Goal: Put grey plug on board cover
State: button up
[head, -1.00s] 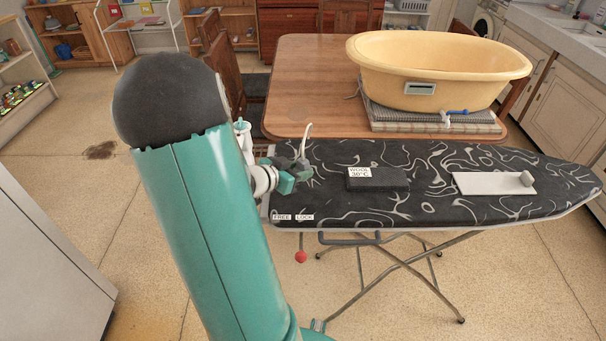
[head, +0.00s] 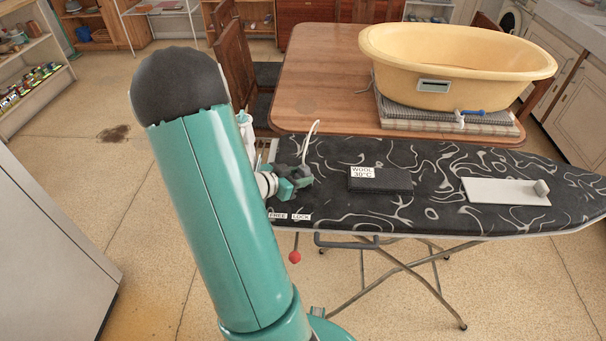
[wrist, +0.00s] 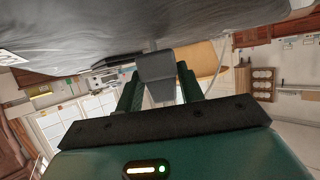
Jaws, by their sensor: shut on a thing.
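The board cover (head: 425,205) is black with white swirls and stretches over the ironing board. My gripper (head: 303,181) is low at the left end of the board cover in the head view. In the wrist view my gripper (wrist: 160,88) is shut on the grey plug (wrist: 157,68), which sits between its green fingers. The cover's dark underside or surface fills the top of that view, close to the plug; whether they touch I cannot tell. In the head view the plug is mostly hidden by the gripper.
A dark block with a WOOL 30°C label (head: 380,181) lies right of my gripper. A white plate with a grey knob (head: 505,191) lies farther right. A thin white curved piece (head: 309,140) rises behind my gripper.

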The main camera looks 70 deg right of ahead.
jog(key=shift+a+r, duration=0.1)
jog(key=shift+a, duration=0.2)
jog(key=shift+d, duration=0.25)
jog(key=shift+a, duration=0.2)
jog(key=shift+f, duration=0.2)
jog(key=o, duration=1)
jog(key=shift+w+d, duration=0.1)
jog(key=shift+r, duration=0.15)
jog(key=v, duration=1.2)
